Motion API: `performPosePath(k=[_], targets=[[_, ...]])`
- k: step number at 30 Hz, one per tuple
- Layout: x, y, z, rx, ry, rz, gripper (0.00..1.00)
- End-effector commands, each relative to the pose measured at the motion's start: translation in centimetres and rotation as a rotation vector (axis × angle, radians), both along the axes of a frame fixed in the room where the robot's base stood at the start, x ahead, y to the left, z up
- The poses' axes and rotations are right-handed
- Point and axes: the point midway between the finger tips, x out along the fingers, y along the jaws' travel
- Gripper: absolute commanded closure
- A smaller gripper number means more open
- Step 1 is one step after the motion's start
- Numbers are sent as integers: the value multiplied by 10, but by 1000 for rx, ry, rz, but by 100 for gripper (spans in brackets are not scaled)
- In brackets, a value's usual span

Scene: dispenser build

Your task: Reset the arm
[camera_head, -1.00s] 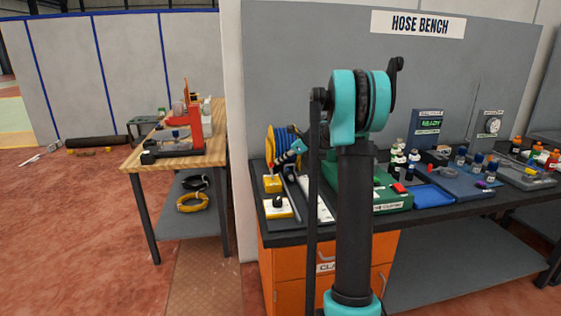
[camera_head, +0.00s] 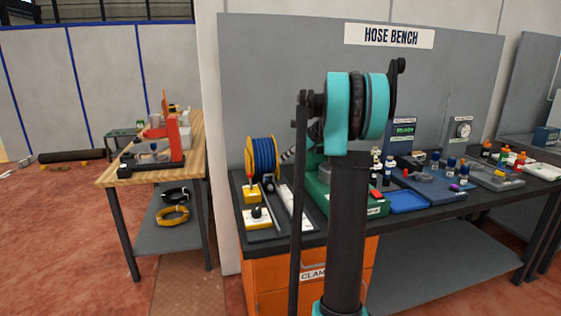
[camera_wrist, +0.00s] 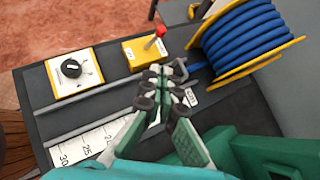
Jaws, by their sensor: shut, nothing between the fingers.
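My gripper (camera_wrist: 164,97) shows in the wrist view with its fingers closed together and nothing between them. It is above the left end of the hose bench, over the measuring strip and the rail. In the head view my arm's teal and black links stand in front of the bench and hide most of the gripper.
The hose bench (camera_head: 408,226) carries a blue hose reel (camera_head: 262,157), a yellow box with a red lever (camera_wrist: 146,48), a dial box (camera_wrist: 74,72), a white ruled strip (camera_wrist: 88,147), a green machine (camera_head: 318,190) and a blue tray (camera_head: 407,202). A wooden table (camera_head: 114,176) stands left across an aisle.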

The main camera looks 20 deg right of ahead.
Motion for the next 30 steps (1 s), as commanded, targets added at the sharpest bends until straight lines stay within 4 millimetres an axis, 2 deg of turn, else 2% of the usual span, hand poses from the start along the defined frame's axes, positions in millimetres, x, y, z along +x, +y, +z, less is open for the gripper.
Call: performPosePath(k=[8, 11, 13, 17, 21, 25, 30], targets=[[-2, 2, -1, -8, -3, 7, 100], [-15, 13, -8, -62, -31, 58, 100], [-35, 26, -20, -139, -68, 131, 100], [-90, 57, -52, -350, -172, 346, 100], [-159, 82, -92, -590, -287, 624, 100], [-226, 96, -130, -799, -386, 903, 100], [-312, 101, -179, -1045, -499, 1289, 100]])
